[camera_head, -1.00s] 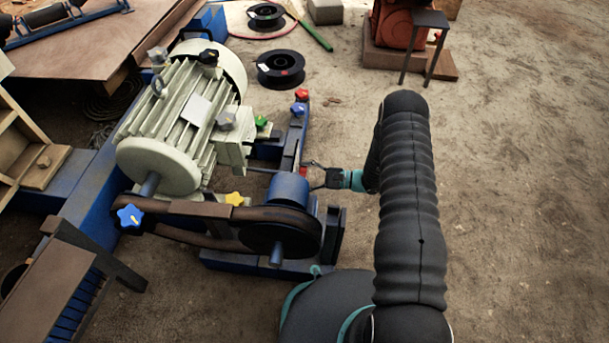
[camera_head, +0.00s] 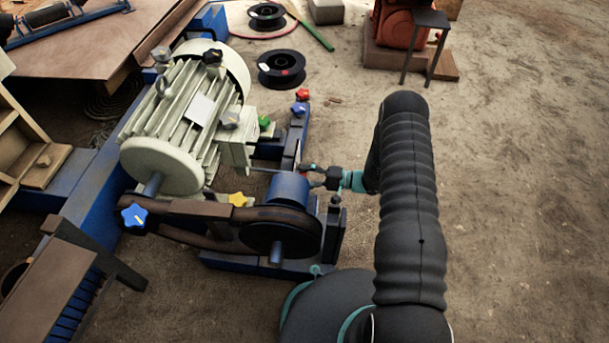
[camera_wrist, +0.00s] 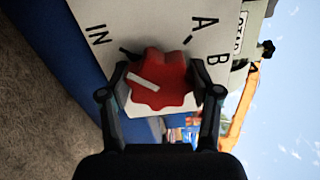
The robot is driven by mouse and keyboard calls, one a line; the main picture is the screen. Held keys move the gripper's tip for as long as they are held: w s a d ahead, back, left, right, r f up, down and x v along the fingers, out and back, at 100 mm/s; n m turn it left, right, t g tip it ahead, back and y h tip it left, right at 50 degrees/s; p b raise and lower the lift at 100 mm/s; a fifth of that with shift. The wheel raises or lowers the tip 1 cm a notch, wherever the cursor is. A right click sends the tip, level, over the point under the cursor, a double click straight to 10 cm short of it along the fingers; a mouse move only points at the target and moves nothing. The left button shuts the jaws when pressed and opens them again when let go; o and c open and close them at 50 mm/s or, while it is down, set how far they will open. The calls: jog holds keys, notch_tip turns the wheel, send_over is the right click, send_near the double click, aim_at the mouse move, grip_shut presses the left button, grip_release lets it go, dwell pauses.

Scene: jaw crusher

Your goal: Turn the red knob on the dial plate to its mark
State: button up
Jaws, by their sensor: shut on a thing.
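In the wrist view the red knob (camera_wrist: 168,72), lobed with a white stripe, sits on the pale dial plate (camera_wrist: 150,22). The plate bears the letters IN, A and B, with short dark ticks near IN and A. The stripe slants from upper left to lower right, its left end lying below the tick near IN. My gripper (camera_wrist: 160,92) has one finger on each side of the knob and is shut on it. In the head view my gripper (camera_head: 316,175) is at the machine's right side; the plate's face is hard to make out there.
A pale motor (camera_head: 185,120) and a belt-driven blue drum (camera_head: 288,190) stand just left of my gripper. Open ground lies to the right.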

jog(key=shift+a+n, duration=0.1)
jog(key=shift+n, duration=0.4)
jog(key=o, duration=1.1)
jog(key=shift+o, duration=0.2)
jog(key=s+d, duration=0.2)
jog(key=d, duration=1)
jog(key=shift+s, duration=0.15)
jog(key=shift+r, duration=0.1)
